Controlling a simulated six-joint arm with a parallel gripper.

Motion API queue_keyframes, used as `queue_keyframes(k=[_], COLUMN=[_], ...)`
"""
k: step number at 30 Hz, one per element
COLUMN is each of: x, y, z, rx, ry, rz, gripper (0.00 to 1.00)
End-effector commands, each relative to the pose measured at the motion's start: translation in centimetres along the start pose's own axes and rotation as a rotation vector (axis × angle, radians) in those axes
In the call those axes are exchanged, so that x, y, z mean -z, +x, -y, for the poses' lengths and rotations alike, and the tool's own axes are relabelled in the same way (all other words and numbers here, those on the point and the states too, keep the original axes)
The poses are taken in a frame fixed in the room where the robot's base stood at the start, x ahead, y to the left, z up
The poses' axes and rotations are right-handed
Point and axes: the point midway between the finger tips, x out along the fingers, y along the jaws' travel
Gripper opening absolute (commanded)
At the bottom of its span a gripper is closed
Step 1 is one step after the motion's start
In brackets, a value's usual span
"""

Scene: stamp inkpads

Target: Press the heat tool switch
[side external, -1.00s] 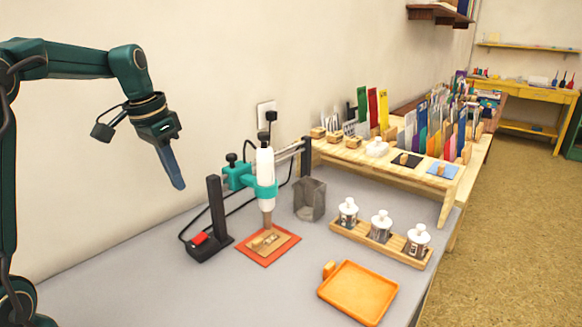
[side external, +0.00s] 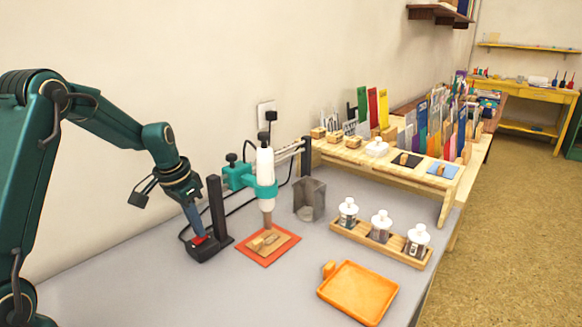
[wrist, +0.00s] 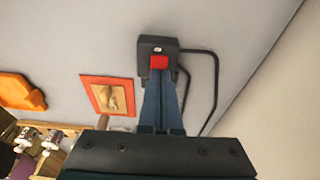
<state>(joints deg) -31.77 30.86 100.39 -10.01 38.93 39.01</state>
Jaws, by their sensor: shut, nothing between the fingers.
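The heat tool (side external: 265,170) is a white upright body in a teal clamp, its nozzle pointing down. A black base with a post stands left of it, bearing a small red switch (side external: 200,240). My gripper (side external: 197,235) is shut and empty, its blue-grey fingers slanting down to the switch. In the wrist view the fingertips (wrist: 159,72) meet the near edge of the red switch (wrist: 159,62) on its black base. They look in contact with it. Whether the switch is pressed in cannot be told. The fingers partly hide it in the side view.
A wooden stamped piece (side external: 266,241) lies on a red-orange mat (side external: 283,250) under the nozzle. A grey metal cup (side external: 309,195), a wooden rack (side external: 345,229) of jars and an orange tray (side external: 358,291) stand right. The black post (side external: 217,205) is close beside my gripper.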

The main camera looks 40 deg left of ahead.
Motion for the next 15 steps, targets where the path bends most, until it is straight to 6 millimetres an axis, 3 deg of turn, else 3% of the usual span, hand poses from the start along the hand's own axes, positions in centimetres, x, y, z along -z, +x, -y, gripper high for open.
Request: queue_keyframes(k=[15], x=[0.06], y=[0.55], z=[-0.01], rx=[-0.002], ry=[0.000], rz=[0.005], gripper=[0.00])
